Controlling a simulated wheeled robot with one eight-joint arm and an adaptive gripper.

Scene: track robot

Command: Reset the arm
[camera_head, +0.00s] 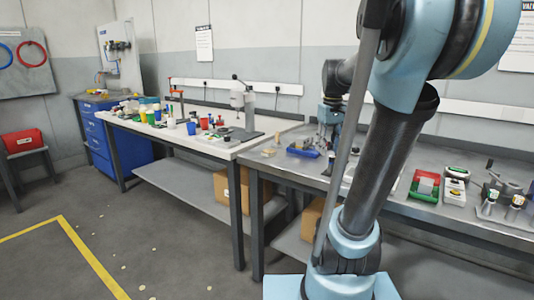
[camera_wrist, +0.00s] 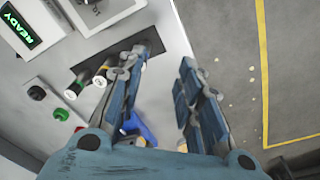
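My blue arm (camera_head: 385,150) fills the right foreground of the head view, its lower link rising from its base and its upper part bending back over the benches. My gripper (camera_wrist: 162,68) points down in the wrist view, its two blue-and-grey fingers spread apart with nothing between them. Bare white benchtop shows in the gap. In the head view, the gripper is partly hidden behind the arm, and its fingers are hard to make out. The wrist view shows a blue object (camera_wrist: 140,126) beside the left finger, partly covered by it.
A white bench (camera_head: 225,148) with cups and a press stands at the left. A steel bench (camera_head: 405,205) with a green tray (camera_head: 412,192) lies behind my arm. A device with a READY display (camera_wrist: 20,26) is at the wrist view's upper left. Open floor (camera_head: 150,225) lies front left.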

